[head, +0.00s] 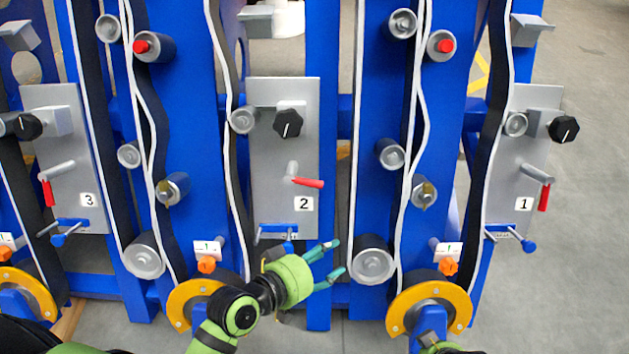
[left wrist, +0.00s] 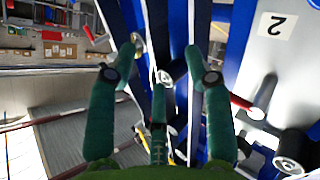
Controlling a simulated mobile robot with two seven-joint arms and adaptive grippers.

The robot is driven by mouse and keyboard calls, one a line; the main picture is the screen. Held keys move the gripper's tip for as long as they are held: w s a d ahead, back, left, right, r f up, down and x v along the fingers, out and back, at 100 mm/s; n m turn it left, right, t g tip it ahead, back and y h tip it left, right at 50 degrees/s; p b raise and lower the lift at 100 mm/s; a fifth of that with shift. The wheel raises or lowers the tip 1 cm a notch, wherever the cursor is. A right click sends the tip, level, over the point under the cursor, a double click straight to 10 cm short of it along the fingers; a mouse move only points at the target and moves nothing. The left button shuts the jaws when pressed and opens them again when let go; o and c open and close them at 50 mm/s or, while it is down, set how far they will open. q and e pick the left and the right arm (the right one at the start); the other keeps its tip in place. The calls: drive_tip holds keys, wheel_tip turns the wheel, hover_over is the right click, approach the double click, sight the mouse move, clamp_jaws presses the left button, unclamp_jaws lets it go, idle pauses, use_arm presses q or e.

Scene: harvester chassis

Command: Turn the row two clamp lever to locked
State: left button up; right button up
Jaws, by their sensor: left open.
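The row two panel (head: 265,213), labelled 2, carries a lever with a grey hub and a red handle (head: 308,182). The handle points right and slightly down in the head view. The red handle also shows in the left wrist view (left wrist: 240,102), to the right of my fingers. My left gripper (head: 338,258) is open and empty, below and to the right of the lever, apart from it. Its teal fingers are spread in the left wrist view (left wrist: 158,62). Part of my right arm shows at the bottom edge of the head view, but no fingers of it show.
Panel 1 (head: 522,190) and panel 3 (head: 88,190) have similar red levers hanging downward. A black knob (head: 288,123) sits above the row two lever, and a blue handle (head: 275,230) below it. Blue uprights (head: 187,100) with rollers and belts flank the panels.

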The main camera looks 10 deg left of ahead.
sight(313, 185)
use_arm(q)
drive_tip(key=w+a+r+n+t+y, duration=0.1)
drive_tip(key=w+a+n+t+y, duration=0.1)
drive_tip(key=w+n, duration=0.3)
drive_tip(key=w+a+r+n+t+y, duration=0.1)
drive_tip(key=w+n+t+y, duration=0.1)
drive_tip(key=w+n, duration=0.3)
drive_tip(key=w+a+r+n+t+y, duration=0.1)
drive_tip(key=w+a+n+t+y, duration=0.1)
drive_tip(key=w+n+t+y, duration=0.1)
drive_tip(key=shift+w+a+r+n+t, duration=0.15)
drive_tip(key=shift+w+n+t, duration=0.15)
drive_tip(key=shift+w+n, duration=0.4)
drive_tip(key=shift+w+a+r+n+t, duration=0.15)
drive_tip(key=shift+w+n+t, duration=0.15)
drive_tip(key=shift+w+n, duration=0.35)
drive_tip(key=shift+w, duration=0.1)
clamp_jaws()
use_arm(e)
wheel_tip(313, 185, down, 10)
drive_tip(key=s, duration=0.2)
drive_tip(key=shift+f, duration=0.25)
